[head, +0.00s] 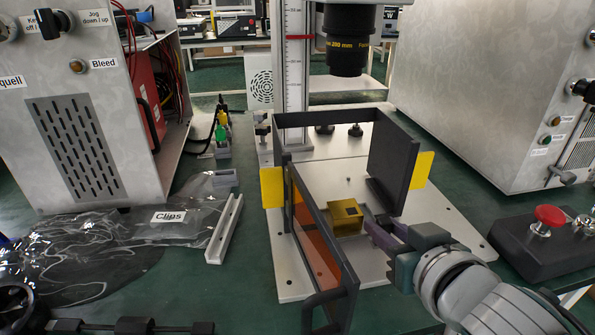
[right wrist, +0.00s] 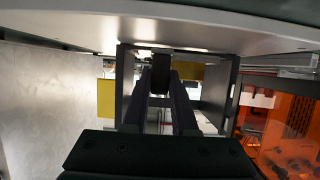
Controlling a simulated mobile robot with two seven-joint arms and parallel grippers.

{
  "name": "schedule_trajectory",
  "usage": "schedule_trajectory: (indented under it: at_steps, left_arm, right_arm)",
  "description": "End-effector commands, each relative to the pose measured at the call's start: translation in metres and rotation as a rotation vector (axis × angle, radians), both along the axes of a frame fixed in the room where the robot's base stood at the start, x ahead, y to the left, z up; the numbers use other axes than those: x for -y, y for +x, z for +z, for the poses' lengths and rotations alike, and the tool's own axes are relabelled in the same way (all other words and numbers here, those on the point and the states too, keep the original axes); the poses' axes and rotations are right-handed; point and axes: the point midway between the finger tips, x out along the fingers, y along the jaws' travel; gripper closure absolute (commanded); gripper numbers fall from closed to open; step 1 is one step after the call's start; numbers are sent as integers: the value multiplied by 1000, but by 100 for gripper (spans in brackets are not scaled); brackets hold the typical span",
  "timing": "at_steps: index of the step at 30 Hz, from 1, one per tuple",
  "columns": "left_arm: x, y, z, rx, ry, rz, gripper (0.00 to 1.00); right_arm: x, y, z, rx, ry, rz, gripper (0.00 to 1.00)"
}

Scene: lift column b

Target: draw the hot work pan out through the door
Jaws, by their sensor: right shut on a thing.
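The pan (head: 346,218) is a small brass-coloured box with a square opening, low at the front opening of the dark enclosure (head: 393,160). The door (head: 315,240), a dark frame with an orange pane, stands open toward me, left of the pan. I cannot tell whether the pan is fully past the doorway. My right gripper (head: 382,228) reaches in from the right, its fingers closed at the pan's right side. In the right wrist view its fingers (right wrist: 161,88) close on a dark piece, probably the pan's handle; the brass box is hidden there.
The door's black handle (head: 322,298) sticks out at the front. A dark lens barrel (head: 348,45) hangs above the enclosure. A white rail (head: 224,228) and a bag of clips (head: 168,216) lie left. A red stop button (head: 549,215) sits on a dark box at right.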

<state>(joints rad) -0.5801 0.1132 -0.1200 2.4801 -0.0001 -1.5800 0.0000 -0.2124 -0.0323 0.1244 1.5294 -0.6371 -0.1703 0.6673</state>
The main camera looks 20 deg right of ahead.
Motion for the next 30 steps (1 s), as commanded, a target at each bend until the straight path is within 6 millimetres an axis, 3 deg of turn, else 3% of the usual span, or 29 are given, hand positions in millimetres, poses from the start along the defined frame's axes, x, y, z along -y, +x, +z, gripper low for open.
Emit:
schedule_trajectory:
  at_steps: [30]
  left_arm:
    - [-3,0,5,1,11,-7,50]
  right_arm:
    - [-7,-27,2,6,0,1,100]
